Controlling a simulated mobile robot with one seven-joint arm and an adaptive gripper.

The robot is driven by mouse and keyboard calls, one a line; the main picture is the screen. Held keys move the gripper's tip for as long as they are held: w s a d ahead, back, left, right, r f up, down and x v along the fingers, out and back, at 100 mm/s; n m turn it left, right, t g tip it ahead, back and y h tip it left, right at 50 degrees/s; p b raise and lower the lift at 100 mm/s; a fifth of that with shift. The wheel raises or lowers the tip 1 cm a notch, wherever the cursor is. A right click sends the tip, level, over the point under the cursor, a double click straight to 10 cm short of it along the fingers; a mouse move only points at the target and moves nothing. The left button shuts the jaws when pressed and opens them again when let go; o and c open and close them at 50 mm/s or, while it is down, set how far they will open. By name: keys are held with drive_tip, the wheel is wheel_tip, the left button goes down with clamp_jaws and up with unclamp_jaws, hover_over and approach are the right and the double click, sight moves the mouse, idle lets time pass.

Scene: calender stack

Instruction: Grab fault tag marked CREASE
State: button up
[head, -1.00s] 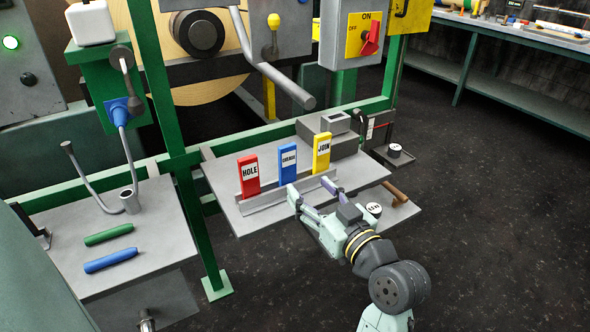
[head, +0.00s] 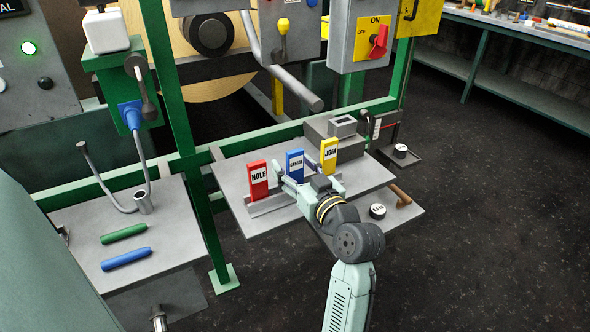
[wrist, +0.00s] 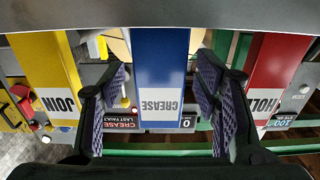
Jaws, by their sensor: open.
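The blue fault tag marked CREASE (head: 294,163) stands upright in a grey rack (head: 270,206) on a small shelf. In the wrist view the blue tag (wrist: 160,75) appears upside down, with its label readable, between my two fingers. My gripper (wrist: 163,105) is open, one purple-padded finger on each side of the tag, with gaps to both sides. In the head view my gripper (head: 296,176) is at the blue tag, partly covering its lower part. The red HOLE tag (head: 258,180) stands to the left and the yellow JOIN tag (head: 329,156) to the right.
A grey block (head: 340,143) sits behind the JOIN tag. A round black-and-white item (head: 377,211) and a brown handle (head: 400,195) lie right of my arm. Green frame posts (head: 172,90) stand at left. The neighbouring tags are close outside my fingers.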

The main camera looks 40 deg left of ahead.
drive_tip(key=shift+c, duration=0.2)
drive_tip(key=c, duration=1.1)
drive_tip(key=shift+r, duration=0.1)
